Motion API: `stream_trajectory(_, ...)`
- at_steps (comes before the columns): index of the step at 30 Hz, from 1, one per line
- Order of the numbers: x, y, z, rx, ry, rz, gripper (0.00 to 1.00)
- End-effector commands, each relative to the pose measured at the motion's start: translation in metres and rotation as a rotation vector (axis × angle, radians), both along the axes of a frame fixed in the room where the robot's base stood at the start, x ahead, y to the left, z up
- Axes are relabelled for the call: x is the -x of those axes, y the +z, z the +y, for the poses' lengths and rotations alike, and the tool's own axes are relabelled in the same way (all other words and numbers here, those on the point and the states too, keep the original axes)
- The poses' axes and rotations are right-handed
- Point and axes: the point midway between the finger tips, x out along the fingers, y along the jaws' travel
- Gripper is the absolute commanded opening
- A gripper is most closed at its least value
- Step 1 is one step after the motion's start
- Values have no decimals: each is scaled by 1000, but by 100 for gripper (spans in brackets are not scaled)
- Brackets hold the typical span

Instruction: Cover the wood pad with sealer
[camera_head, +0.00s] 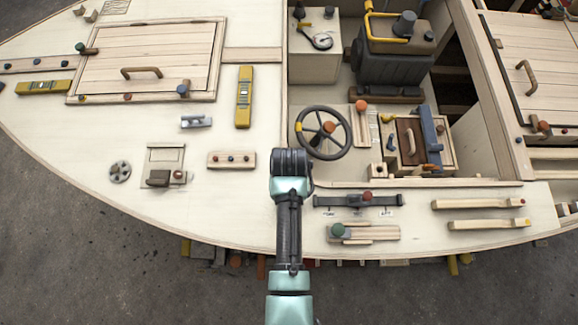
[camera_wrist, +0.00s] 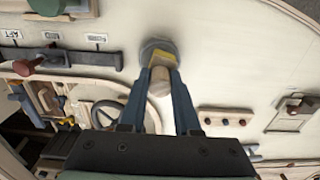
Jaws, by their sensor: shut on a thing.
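My gripper (camera_wrist: 161,76) is shut on a tool with a pale round handle, a yellow band and a wide grey round head (camera_wrist: 152,45). The head is at or just above the pale deck; I cannot tell if it touches. In the head view my arm's dark end hides the fingers and the tool. I cannot tell for sure which piece is the wood pad. A square wooden plate (camera_head: 165,158) with a dark brown block lies to the left. A wooden piece with a green knob (camera_head: 363,232) lies to the right. No sealer shows clearly.
A steering wheel (camera_head: 322,133) stands just right of my arm's end. A dark strap with a red knob (camera_head: 367,197) and a knobbed wooden strip (camera_head: 231,160) lie on either side. Yellow levels (camera_head: 244,97) lie further back. Bare deck lies left of my arm.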

Motion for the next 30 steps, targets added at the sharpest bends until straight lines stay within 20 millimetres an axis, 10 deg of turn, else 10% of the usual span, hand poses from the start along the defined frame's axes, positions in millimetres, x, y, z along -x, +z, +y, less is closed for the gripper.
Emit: stream_trajectory(30,0,-7,0,0,0,0,0)
